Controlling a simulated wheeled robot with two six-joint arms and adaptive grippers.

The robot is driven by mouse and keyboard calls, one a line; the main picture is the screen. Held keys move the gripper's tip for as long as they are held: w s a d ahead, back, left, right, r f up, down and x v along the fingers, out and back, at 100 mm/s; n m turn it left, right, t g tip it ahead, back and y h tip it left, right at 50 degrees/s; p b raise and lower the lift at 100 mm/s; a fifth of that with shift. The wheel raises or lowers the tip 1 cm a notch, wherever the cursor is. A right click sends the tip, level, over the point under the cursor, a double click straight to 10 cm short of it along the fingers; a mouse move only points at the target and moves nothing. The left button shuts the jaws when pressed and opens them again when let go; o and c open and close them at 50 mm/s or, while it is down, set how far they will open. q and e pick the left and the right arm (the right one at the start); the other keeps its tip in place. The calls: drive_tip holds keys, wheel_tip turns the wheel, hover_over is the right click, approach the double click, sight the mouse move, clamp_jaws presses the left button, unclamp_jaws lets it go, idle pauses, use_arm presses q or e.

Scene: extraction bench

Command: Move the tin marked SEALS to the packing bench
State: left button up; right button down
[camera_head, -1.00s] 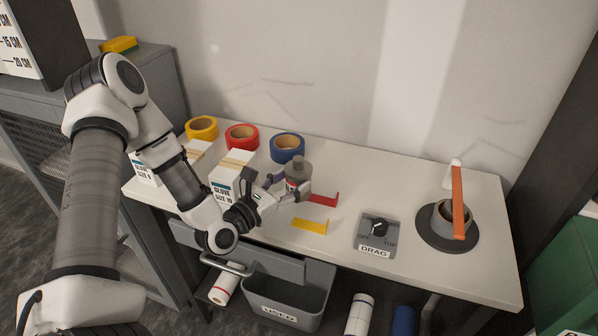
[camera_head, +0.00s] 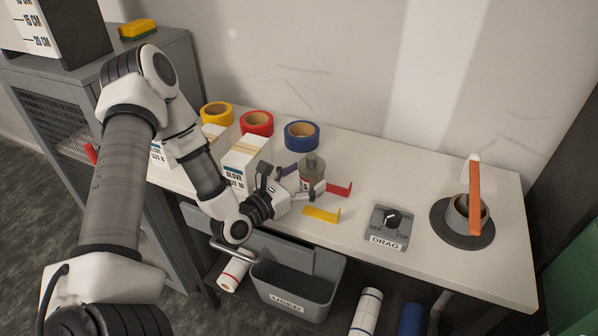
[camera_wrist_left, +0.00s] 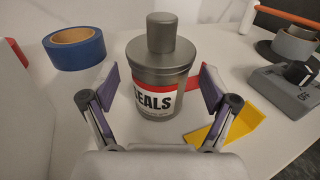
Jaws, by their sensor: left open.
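The SEALS tin (camera_head: 312,172) is a grey metal canister with a knobbed lid and a red and white label. It stands upright on the white bench (camera_head: 375,162). My right gripper is not in view.
Blue tape (camera_head: 301,136), red tape (camera_head: 257,124) and glove boxes (camera_head: 245,162) stand left of the tin. Red (camera_head: 340,189) and yellow (camera_head: 322,214) brackets lie close by on its right and front.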

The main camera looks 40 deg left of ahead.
use_arm(q)
drive_tip(key=s+p, duration=0.1)
drive_tip(key=s, duration=0.2)
drive_tip(key=s+a+p, duration=0.1)
drive_tip(key=s, duration=0.3)
drive_tip(key=s+a+p, duration=0.1)
drive_tip(key=s, duration=0.3)
drive_tip(key=shift+r, duration=0.15)
drive_tip(key=shift+s, duration=0.4)
